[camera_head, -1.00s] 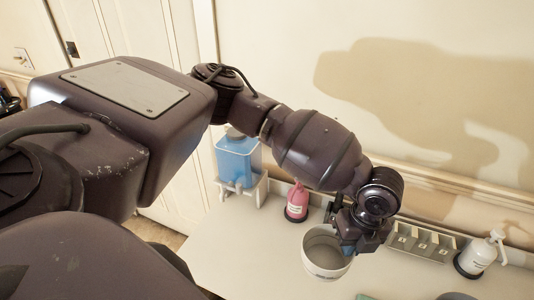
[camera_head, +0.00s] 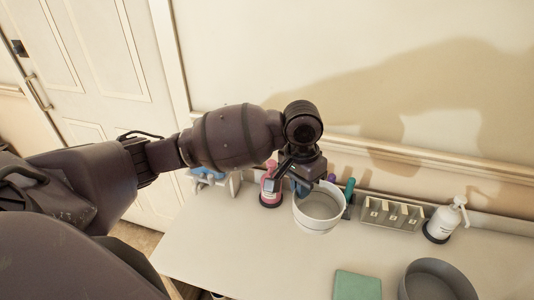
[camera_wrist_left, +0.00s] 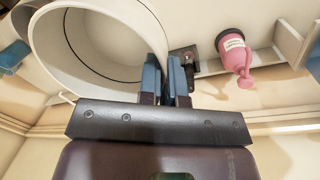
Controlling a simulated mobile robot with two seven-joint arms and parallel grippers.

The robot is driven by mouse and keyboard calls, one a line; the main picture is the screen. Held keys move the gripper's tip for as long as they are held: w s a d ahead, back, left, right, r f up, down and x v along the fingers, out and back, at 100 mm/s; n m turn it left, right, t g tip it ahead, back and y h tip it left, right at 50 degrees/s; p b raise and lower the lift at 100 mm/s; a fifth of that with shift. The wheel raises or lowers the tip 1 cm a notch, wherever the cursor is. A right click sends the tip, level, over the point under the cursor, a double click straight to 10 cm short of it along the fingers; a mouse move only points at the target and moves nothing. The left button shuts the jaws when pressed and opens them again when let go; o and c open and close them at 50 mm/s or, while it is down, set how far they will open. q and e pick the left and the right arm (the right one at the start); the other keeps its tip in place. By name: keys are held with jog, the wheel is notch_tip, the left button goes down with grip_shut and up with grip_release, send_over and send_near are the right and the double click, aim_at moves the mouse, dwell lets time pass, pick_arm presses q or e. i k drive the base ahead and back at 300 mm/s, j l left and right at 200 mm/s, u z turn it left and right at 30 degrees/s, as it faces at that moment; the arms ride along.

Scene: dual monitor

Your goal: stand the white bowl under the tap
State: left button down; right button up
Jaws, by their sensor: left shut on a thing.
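The white bowl (camera_head: 318,217) is held upright or nearly so near the back of the counter, and I cannot tell whether it touches the surface. In the left wrist view the two blue fingers (camera_wrist_left: 165,78) pinch the wall of the bowl (camera_wrist_left: 85,45), which looks empty. A blue dispenser (camera_head: 209,172) on a white stand (camera_head: 231,184) is at the counter's left end, mostly hidden behind my left arm. I cannot make out its tap. My right gripper is not in view.
A pink bottle (camera_head: 268,197) stands between the bowl and the dispenser. A grey rack (camera_head: 388,216) and a white pump bottle (camera_head: 441,222) are to the right. A green pad (camera_head: 357,285) and a grey bowl (camera_head: 436,282) lie in front. The counter's left front (camera_head: 230,252) is clear.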

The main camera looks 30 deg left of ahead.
aim_at(201, 221)
jog(key=k+j+z, duration=0.3)
jog(key=j, duration=0.3)
jog(key=k+j+z, duration=0.25)
jog(key=j, duration=0.35)
jog(key=k+j+z, duration=0.3)
jog(key=j, duration=0.2)
jog(key=k+j+z, duration=0.25)
jog(key=k+j, duration=0.15)
